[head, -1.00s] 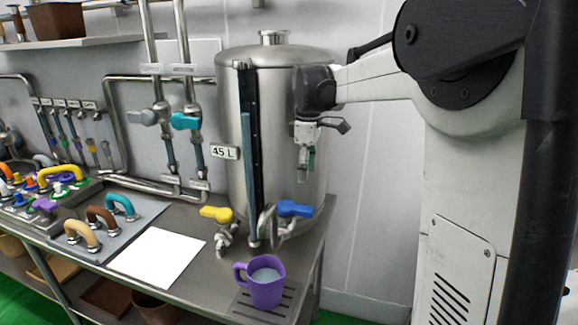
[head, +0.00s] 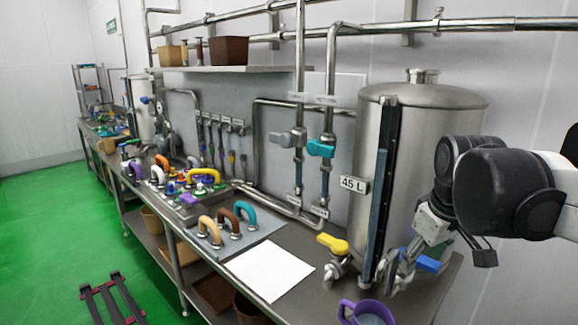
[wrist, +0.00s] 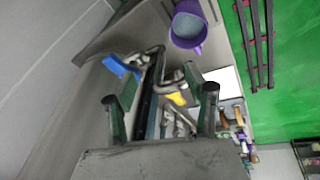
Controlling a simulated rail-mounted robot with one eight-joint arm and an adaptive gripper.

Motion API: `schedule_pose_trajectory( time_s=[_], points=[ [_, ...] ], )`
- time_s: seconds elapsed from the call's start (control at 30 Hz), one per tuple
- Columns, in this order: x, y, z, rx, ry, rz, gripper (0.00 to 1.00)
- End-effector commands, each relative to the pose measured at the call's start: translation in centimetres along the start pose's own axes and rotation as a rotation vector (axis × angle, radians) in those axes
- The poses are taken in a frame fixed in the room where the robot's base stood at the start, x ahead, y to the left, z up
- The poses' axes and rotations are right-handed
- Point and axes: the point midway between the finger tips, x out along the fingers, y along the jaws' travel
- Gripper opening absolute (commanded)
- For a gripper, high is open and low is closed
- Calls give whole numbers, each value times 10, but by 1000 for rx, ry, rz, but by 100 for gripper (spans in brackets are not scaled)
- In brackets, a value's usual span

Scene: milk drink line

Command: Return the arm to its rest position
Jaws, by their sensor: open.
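My gripper (head: 410,256) is in front of the lower part of the steel 45 L tank (head: 440,125), at the right of the head view. My black wrist is tilted, and the gripper points down and left towards the tank's taps. In the wrist view my gripper (wrist: 160,94) has its two fingers wide apart, with nothing held between them. The blue-handled tap (wrist: 120,66) and yellow-handled tap (wrist: 177,98) show beyond the fingers. A purple mug (head: 346,311) with pale liquid stands below the taps, cut off by the head view's bottom edge; it shows whole in the wrist view (wrist: 188,28).
A white sheet (head: 270,268) lies on the steel bench left of the mug. Coloured handles (head: 210,230) and pipes with a teal valve (head: 320,148) stand further left. A shelf (head: 230,69) holds pots.

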Motion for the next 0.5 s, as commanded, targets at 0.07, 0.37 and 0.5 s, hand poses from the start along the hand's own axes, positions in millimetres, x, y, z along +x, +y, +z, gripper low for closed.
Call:
schedule_pose_trajectory(
  time_s=[0.07, 0.37, 0.5],
  points=[
    [0, -19, 16, 46, 36, 11, 49],
    [12, -73, 66, 239, 180, 31, 49],
    [21, -93, 87, 317, 240, 27, 49]
  ],
)
